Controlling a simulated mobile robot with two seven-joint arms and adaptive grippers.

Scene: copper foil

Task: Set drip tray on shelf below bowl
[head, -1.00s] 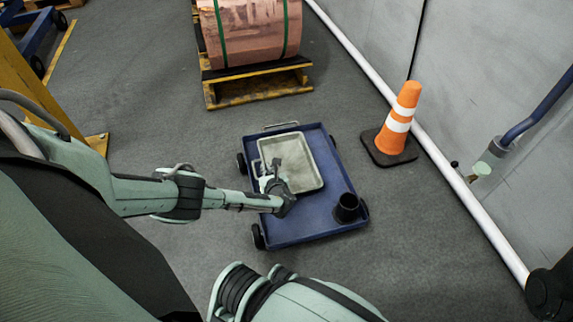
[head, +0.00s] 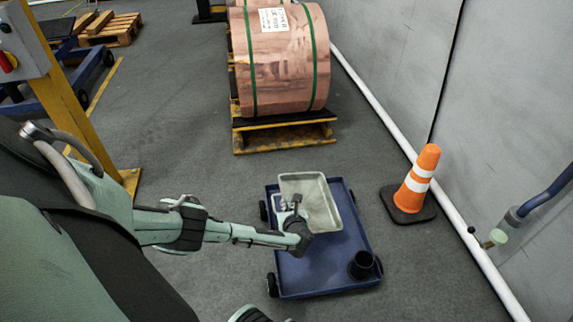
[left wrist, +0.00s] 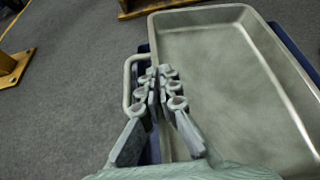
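The drip tray (head: 322,200) is a shallow, pale grey metal pan with a handle on its left side. In the head view it appears over the back part of the blue cart (head: 330,270) and covers part of its back edge, seemingly lifted a little. My left gripper (head: 296,205) is at the tray's left side. In the left wrist view its fingers (left wrist: 162,88) are closed together at the tray's left rim, beside the handle (left wrist: 128,85); the tray (left wrist: 235,80) fills the right side. No bowl or shelf can be made out. My right gripper is out of view.
A black cup (head: 362,265) stands on the cart's front right corner. An orange cone (head: 415,182) stands to the right near the wall and white floor pipe (head: 395,128). A copper coil (head: 280,60) sits on a yellow pallet (head: 284,137) behind. A yellow post (head: 85,115) rises at left.

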